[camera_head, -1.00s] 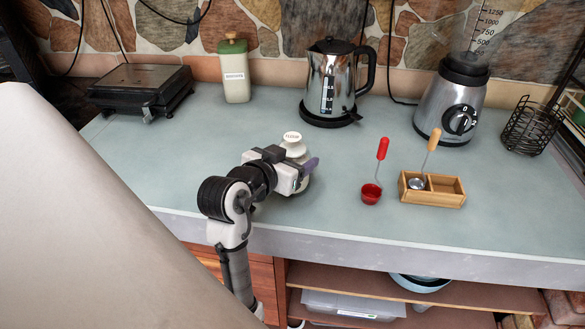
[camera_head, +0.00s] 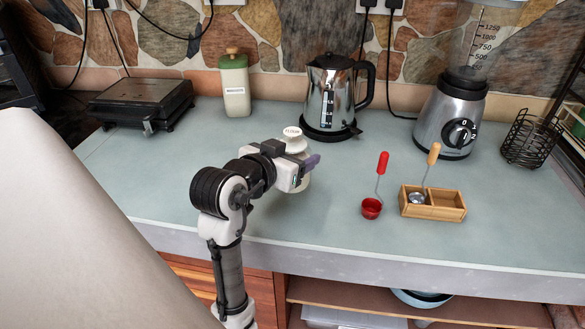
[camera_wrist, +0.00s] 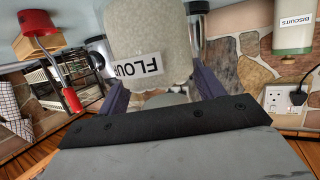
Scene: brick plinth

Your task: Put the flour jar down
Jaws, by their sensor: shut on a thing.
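The counter (camera_head: 330,215) is clear around the jar. A biscuits jar (camera_head: 235,88) and kettle (camera_head: 325,95) stand behind. A red scoop (camera_head: 371,208), wooden box (camera_head: 432,209) and blender (camera_head: 450,120) are to the right. A black appliance (camera_head: 140,103) is at the back left.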

